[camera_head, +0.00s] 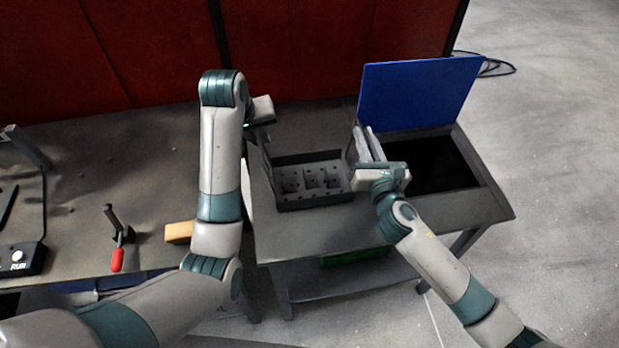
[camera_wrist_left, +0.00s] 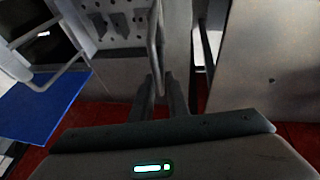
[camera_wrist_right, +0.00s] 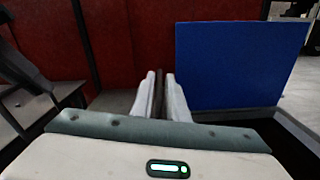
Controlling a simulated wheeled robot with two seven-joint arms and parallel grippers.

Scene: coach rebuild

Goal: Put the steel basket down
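The steel basket (camera_head: 315,197) is a grey open box with a perforated inside and a raised handle at each end. It is upright over the left half of the grey side table; I cannot tell whether its base touches the top. My left gripper (camera_head: 264,122) is at its left end; in the left wrist view its fingers (camera_wrist_left: 161,98) close around a handle rod (camera_wrist_left: 154,40). My right gripper (camera_head: 364,143) is at its right end; in the right wrist view its fingers (camera_wrist_right: 162,95) are close together with a thin dark strip between them.
The side table (camera_head: 450,212) has a dark recess (camera_head: 440,165) right of the basket, with a blue panel (camera_head: 415,95) behind. A workbench (camera_head: 80,180) at left holds a red-handled clamp (camera_head: 118,258) and a yellow block (camera_head: 179,232). A red wall (camera_head: 300,45) stands behind.

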